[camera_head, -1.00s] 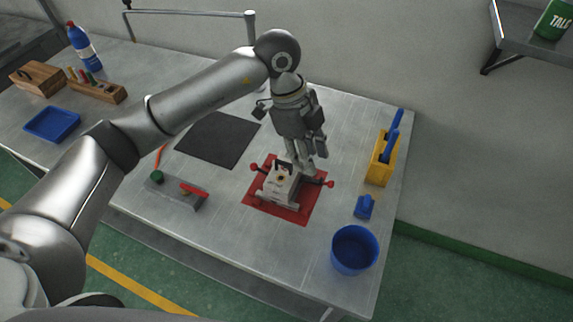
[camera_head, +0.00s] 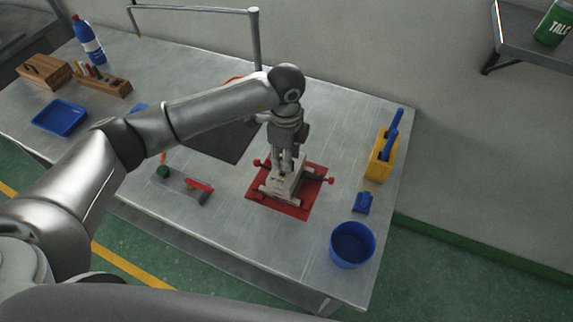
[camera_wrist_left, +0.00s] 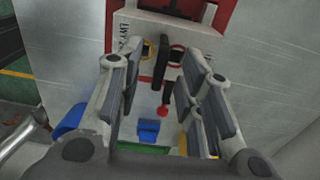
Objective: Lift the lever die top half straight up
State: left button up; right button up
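The lever die (camera_head: 284,190) is a pale block on a red mat (camera_head: 300,208), with red-knobbed levers sticking out at its sides. My left gripper (camera_head: 284,168) points down right over the die and hides part of its top. In the left wrist view the die's pale face (camera_wrist_left: 190,37) shows dark lettering, a yellow ring, a red ring and a black bar. There the left gripper's fingers (camera_wrist_left: 162,88) are spread apart, with the black bar and a red knob (camera_wrist_left: 162,111) seen between them. I cannot tell if they touch the die. My right gripper is not in view.
A dark mat (camera_head: 226,140) lies left of the die. A grey holder with a red-handled tool (camera_head: 200,186) is at the front left. A yellow holder (camera_head: 379,167), a small blue object (camera_head: 362,203) and a blue bowl (camera_head: 352,246) stand to the right.

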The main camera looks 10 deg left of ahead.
pick_arm(q)
jog(key=shift+f, duration=1)
grip_shut()
jog(key=shift+w+r, duration=0.1)
